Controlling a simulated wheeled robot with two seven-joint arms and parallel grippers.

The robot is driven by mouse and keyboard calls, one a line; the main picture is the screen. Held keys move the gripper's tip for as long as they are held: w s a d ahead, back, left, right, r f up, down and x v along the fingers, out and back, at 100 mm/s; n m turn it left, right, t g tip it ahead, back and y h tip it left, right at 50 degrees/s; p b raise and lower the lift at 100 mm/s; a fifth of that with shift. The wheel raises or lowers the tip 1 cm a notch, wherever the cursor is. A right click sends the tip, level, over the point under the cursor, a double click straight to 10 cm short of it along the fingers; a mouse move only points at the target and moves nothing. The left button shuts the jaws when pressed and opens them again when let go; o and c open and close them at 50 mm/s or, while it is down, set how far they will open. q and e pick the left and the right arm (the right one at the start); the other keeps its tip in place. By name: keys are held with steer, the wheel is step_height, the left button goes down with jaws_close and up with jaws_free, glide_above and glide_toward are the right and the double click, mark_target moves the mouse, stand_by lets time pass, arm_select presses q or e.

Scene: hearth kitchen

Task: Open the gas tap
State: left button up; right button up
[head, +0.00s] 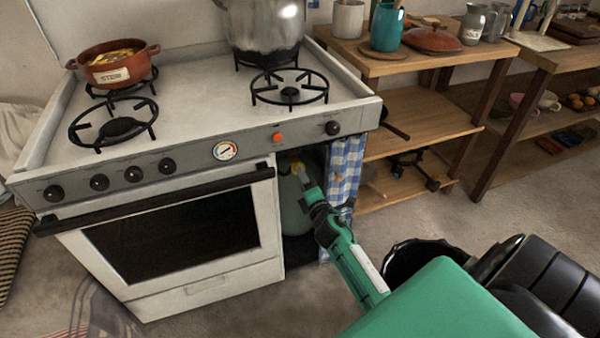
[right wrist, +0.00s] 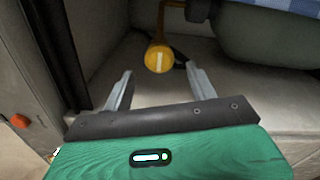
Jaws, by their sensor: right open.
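The gas tap is a round yellow knob (right wrist: 158,58) with a pale line across its face, which stands nearly upright in the right wrist view. In the head view the tap (head: 293,163) is a small yellow patch in the opening beside the oven. The grey-green gas bottle (head: 292,208) stands in that opening; it also shows in the right wrist view (right wrist: 268,38). My right gripper (right wrist: 159,70) is open, its fingertips pointing at the knob, one to each side in the picture. I cannot tell whether they touch it. My left gripper is out of view.
The white stove (head: 200,95) bears a red pot (head: 112,72) and a steel pot (head: 265,25). A blue checked curtain (head: 346,170) hangs at the opening's right edge, close to my right gripper. Wooden shelves (head: 420,120) stand to the right.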

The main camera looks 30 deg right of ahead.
steer(key=v, duration=0.8)
steer(key=shift+s, duration=0.1)
